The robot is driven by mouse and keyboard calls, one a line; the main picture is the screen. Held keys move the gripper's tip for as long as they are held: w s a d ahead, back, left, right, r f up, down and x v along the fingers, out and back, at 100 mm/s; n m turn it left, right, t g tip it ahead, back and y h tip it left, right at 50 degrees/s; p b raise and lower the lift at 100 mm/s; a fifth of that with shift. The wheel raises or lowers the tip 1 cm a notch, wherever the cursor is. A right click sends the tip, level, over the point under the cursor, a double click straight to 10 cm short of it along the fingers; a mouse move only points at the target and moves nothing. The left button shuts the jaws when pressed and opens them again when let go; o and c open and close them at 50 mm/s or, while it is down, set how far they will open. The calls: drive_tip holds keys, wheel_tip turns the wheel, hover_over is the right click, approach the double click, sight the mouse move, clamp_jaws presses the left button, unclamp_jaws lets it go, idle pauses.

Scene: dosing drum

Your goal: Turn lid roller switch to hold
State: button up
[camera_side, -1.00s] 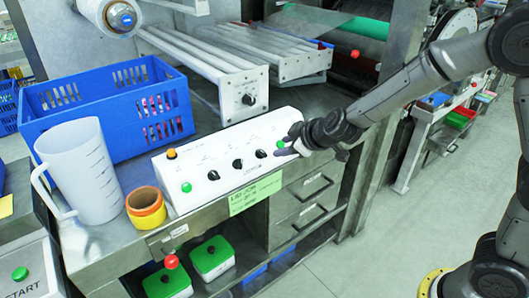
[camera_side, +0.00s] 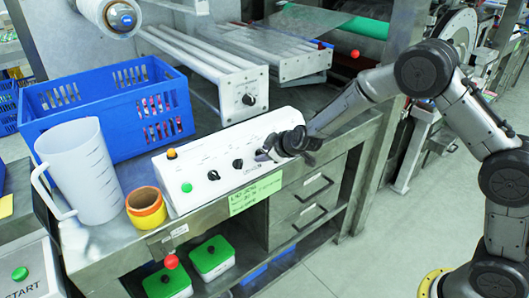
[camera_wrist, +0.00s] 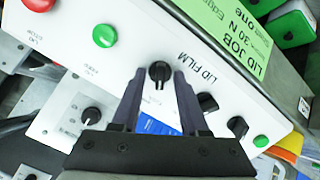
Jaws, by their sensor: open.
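The white control panel (camera_side: 222,158) stands on the metal bench and carries three black rotary knobs in a row. In the wrist view they are the near knob (camera_wrist: 159,72), the middle knob (camera_wrist: 207,102) and the far knob (camera_wrist: 237,125). My gripper (camera_wrist: 159,75) is open, with its two fingertips on either side of the near knob; I cannot tell whether they touch it. In the side view my gripper (camera_side: 263,154) is at the rightmost knob and hides it. The lettering by the knobs is too small to read, so I cannot tell which is the lid roller switch.
A green button (camera_wrist: 104,35) and a red button (camera_wrist: 40,3) lie beyond the near knob. A blue crate (camera_side: 110,110), a clear jug (camera_side: 80,170) and a tape roll (camera_side: 146,206) stand left of the panel. A green label (camera_side: 256,193) hangs at its front.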

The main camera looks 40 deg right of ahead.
clamp_jaws()
drive_tip(key=shift+m, duration=0.3)
drive_tip(key=m, duration=0.5)
drive_tip(key=shift+d+r+m+y, duration=0.1)
drive_tip(key=shift+m+y, duration=0.2)
drive_tip(key=shift+m, duration=0.1)
drive_tip(key=m, duration=0.5)
drive_tip(key=shift+d+y, duration=0.1)
drive_tip(key=shift+y, duration=0.2)
idle(0.3)
